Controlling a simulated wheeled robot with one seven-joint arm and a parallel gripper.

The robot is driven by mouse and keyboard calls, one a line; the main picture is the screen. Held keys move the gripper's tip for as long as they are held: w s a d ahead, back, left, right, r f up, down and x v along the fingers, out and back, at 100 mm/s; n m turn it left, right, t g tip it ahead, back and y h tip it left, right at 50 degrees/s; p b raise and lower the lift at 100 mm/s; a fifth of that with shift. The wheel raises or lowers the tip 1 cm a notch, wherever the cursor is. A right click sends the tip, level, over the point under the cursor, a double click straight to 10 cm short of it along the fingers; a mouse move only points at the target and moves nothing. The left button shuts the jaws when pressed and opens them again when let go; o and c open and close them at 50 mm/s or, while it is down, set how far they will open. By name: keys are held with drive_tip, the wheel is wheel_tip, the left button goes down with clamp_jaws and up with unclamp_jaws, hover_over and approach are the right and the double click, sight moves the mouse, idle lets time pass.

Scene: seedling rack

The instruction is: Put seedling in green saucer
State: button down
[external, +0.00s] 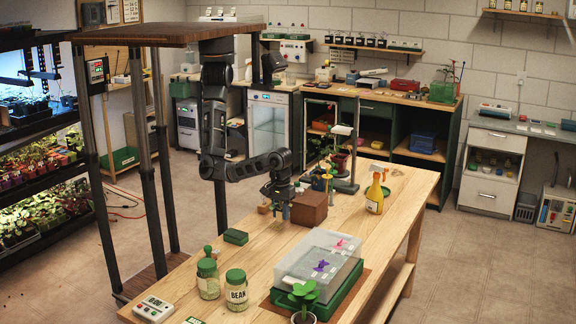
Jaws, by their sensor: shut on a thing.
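My gripper (281,211) is low over the wooden bench, just left of a brown block. It is shut on a small dark thing between its fingers, too small and dim to name; I cannot tell whether this is the seedling. A potted plant with broad green leaves (303,292) stands at the front edge of the bench, well away from my gripper. A small green rim (386,191) shows beside the yellow bottle; I cannot tell whether it is the green saucer.
The brown block (310,208) is right of my gripper. A yellow bottle (375,194) stands farther right. A clear-lidded green tray (318,262), two jars (237,291) and a green block (236,237) are nearer. The bench (262,256) is clear between the green block and tray.

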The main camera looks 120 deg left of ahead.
sight(281, 210)
wheel_tip(281, 210, up, 18)
drive_tip(key=w+a+n+b, duration=0.75)
drive_tip(key=w+a, duration=1.25)
drive_tip(key=a, duration=0.5)
drive_tip(key=s+a+n+b, duration=0.3)
drive_tip(key=a+n+b, duration=0.35)
drive_tip(key=a, duration=2.75)
drive_tip(key=f, duration=2.7)
drive_tip(key=shift+w+d+f, duration=0.15)
drive_tip(key=shift+w+f, duration=0.1)
drive_tip(key=shift+f, duration=0.05)
